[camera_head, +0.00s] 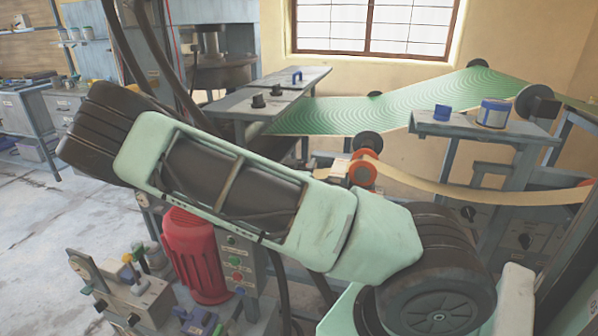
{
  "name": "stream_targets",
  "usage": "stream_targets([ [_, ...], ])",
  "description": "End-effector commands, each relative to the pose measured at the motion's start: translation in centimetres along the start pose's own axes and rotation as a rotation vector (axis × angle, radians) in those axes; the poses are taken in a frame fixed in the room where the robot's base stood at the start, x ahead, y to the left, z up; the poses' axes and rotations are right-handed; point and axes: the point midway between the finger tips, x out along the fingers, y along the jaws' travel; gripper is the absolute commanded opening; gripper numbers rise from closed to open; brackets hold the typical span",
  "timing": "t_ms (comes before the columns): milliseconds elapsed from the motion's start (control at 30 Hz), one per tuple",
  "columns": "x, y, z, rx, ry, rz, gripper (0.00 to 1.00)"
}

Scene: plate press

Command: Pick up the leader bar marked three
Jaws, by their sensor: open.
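I cannot make out a leader bar marked three in the head view; no label with a three is readable. My pale green and black arm crosses the middle of the picture and hides much of what is behind it. My gripper is not in view. A green patterned web (400,108) runs from the grey press table (245,105) at the centre up to a roller (537,101) at the right. A narrow tan strip (450,188) runs from an orange-rimmed roller (362,170) towards the right.
A red motor (195,255) and a grey button box (238,262) stand below my arm. A small bench with fittings (140,290) is at the lower left. A blue-and-white can (493,113) and a blue block (443,112) sit on a grey stand (470,130). Floor at left is clear.

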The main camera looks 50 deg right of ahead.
Motion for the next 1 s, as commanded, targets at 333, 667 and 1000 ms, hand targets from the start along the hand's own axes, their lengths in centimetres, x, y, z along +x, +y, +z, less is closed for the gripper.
stream_targets([
  [333,0.0,0.0,0.0,0.000,0.000,0.000,0.08],
  [667,0.0,0.0,-0.1,0.001,0.001,0.000,0.01],
  [1000,-0.1,-0.1,-2.5,0.004,0.001,-0.001,0.01],
])
